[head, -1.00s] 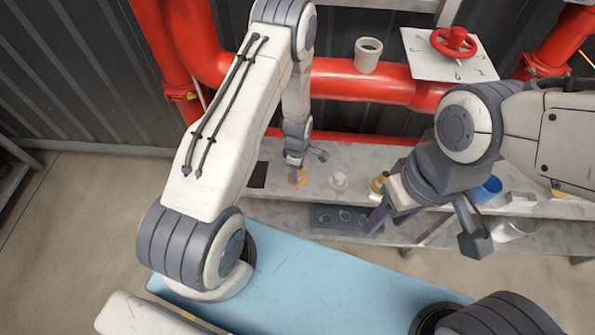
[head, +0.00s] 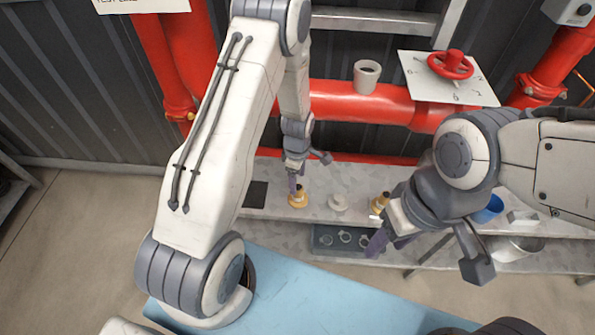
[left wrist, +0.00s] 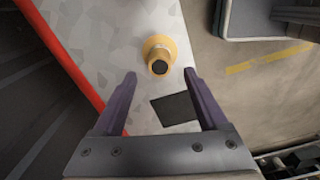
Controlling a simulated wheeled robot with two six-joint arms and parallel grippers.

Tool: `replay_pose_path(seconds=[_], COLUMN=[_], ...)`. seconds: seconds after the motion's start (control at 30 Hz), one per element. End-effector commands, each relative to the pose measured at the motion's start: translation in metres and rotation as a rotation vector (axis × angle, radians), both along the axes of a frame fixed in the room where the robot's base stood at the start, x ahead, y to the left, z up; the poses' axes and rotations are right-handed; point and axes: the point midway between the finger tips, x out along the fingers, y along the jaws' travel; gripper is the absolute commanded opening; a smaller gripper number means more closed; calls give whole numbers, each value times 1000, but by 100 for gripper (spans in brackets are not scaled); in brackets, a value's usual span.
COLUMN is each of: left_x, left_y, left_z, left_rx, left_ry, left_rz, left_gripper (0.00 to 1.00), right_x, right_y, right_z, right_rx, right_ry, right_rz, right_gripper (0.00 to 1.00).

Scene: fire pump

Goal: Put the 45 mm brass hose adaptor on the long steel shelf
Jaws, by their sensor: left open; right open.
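A brass adaptor with a dark top (head: 298,198) stands upright on the grey metal shelf (head: 436,187). It also shows in the left wrist view (left wrist: 158,55). A second brass fitting (head: 381,202) stands further right, partly hidden by my right gripper. I cannot read which is the 45 mm one. My left gripper (head: 296,181) is open and empty, just above and behind the first adaptor; in the left wrist view the adaptor lies beyond its fingertips (left wrist: 160,77), not between them. My right gripper (head: 420,245) is open, in front of the shelf.
A pale round fitting (head: 338,202) stands between the brass pieces. A dark square pad (head: 256,194) lies left of the first. A grey tray with rings (head: 325,238) sits lower down. A blue cup (head: 490,208) is right. Red pipes (head: 340,100) run behind.

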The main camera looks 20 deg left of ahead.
Motion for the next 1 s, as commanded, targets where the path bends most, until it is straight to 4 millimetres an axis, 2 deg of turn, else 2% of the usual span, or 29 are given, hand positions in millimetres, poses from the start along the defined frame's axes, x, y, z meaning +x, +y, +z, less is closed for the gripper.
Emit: replay_pose_path(seconds=[0.1,0.37,0.47,0.53,0.67,0.8,0.9,1.0], left_x=[1,-1,-6,-17,-59,-121,-165,-201], left_y=[0,-6,-28,-51,-99,-133,-144,-147], left_z=[22,50,78,107,167,218,243,258], left_rx=[0,-1,-3,-5,-12,-23,-32,-40], left_ry=[-4,-4,-13,-22,-37,-55,-70,-83], left_rz=[0,-44,-205,-396,-853,-1356,-1684,-1941], left_gripper=[76,76,76,76,76,76,76,76], right_x=[0,0,0,0,0,0,0,0], right_y=[0,0,0,0,0,0,0,0], right_z=[-2,-2,-2,-2,-2,-2,-2,-2], right_rx=[0,0,0,0,0,0,0,0], right_ry=[0,0,0,0,0,0,0,0], right_rz=[0,0,0,0,0,0,0,0], right_gripper=[50,50,50,50,50,50,50,50])
